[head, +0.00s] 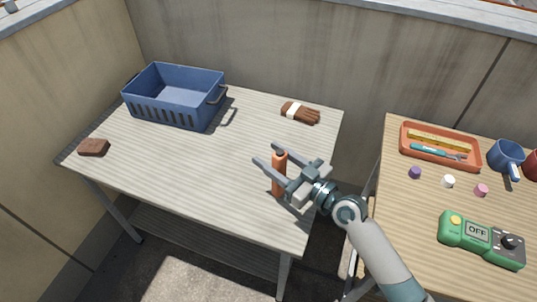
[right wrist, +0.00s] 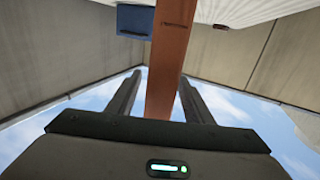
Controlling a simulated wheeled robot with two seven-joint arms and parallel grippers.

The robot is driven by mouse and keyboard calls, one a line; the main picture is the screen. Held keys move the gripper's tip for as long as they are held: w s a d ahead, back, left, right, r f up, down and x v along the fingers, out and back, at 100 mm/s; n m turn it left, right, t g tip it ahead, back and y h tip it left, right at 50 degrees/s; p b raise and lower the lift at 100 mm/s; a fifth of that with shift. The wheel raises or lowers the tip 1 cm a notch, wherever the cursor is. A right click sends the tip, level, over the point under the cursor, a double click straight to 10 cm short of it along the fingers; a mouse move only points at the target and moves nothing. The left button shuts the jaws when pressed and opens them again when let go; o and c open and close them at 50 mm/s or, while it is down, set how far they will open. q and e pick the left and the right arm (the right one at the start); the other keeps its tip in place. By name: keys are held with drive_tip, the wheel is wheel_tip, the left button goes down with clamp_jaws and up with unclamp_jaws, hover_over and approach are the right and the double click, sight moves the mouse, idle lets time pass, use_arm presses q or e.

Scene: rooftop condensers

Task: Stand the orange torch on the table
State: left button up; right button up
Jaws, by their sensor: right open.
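The fingers are open. In the right wrist view the torch (right wrist: 168,70) runs between the two fingers (right wrist: 156,92), with gaps visible beside it. My left gripper is not in view.
On the left table are a blue crate (head: 160,109), a brown block (head: 94,147) and a bundle with a white band (head: 300,112). The right table (head: 405,225) holds an orange tray (head: 440,165), a blue mug (head: 507,157) and a green meter (head: 482,240). The left table's middle is clear.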

drive_tip(key=b+v, duration=0.2)
drive_tip(key=v, duration=0.7)
drive_tip(key=shift+s+d, duration=0.15)
drive_tip(key=shift+d, duration=0.1)
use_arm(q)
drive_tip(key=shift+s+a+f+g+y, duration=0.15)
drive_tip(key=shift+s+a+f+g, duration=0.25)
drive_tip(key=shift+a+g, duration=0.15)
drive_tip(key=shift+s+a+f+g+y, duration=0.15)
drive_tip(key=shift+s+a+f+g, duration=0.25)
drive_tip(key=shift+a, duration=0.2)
use_arm(e)
drive_tip(key=shift+s+d, duration=0.4)
drive_tip(key=shift+d, duration=0.05)
idle(0.3)
